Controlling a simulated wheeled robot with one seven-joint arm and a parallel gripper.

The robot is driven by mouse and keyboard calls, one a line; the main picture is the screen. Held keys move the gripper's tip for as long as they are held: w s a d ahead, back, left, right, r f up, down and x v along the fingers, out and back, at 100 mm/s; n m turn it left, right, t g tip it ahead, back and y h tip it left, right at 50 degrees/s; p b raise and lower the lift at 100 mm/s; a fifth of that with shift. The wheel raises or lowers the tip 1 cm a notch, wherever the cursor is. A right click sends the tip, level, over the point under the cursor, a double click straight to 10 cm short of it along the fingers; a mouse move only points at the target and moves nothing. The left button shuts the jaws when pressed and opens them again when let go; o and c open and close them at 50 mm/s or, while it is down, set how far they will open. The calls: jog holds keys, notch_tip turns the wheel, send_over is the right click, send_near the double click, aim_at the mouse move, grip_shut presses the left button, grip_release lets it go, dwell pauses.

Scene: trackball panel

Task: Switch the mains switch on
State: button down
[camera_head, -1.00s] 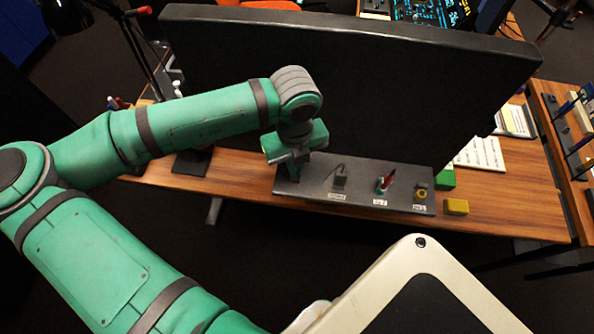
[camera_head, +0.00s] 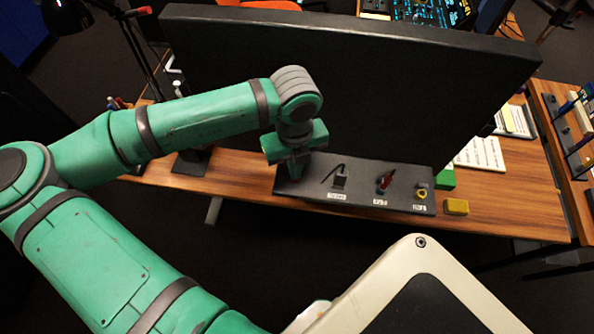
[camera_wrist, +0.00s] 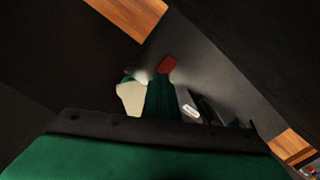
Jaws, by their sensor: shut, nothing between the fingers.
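A dark grey panel (camera_head: 358,200) lies along the desk's near edge in the head view, with several controls and small white labels too small to read. I cannot tell for sure which control is the mains switch. My gripper (camera_head: 294,172) is shut, pointing down over the panel's left end and hiding what is beneath it. To its right are a dark control with a thin bar (camera_head: 340,181), a red-handled control (camera_head: 385,181) and a yellow ring control (camera_head: 421,194). In the wrist view, a red piece (camera_wrist: 167,64) shows just beyond my gripper (camera_wrist: 158,82); contact is unclear.
A large black screen (camera_head: 350,85) stands right behind the panel. A yellow block (camera_head: 456,207) and a green block (camera_head: 445,179) sit at the panel's right end. Papers (camera_head: 480,153) lie farther right.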

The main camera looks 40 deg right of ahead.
jog(key=shift+f, duration=0.75)
dwell(0.5)
notch_tip(320, 180, up, 7)
dwell(1.0)
dwell(0.4)
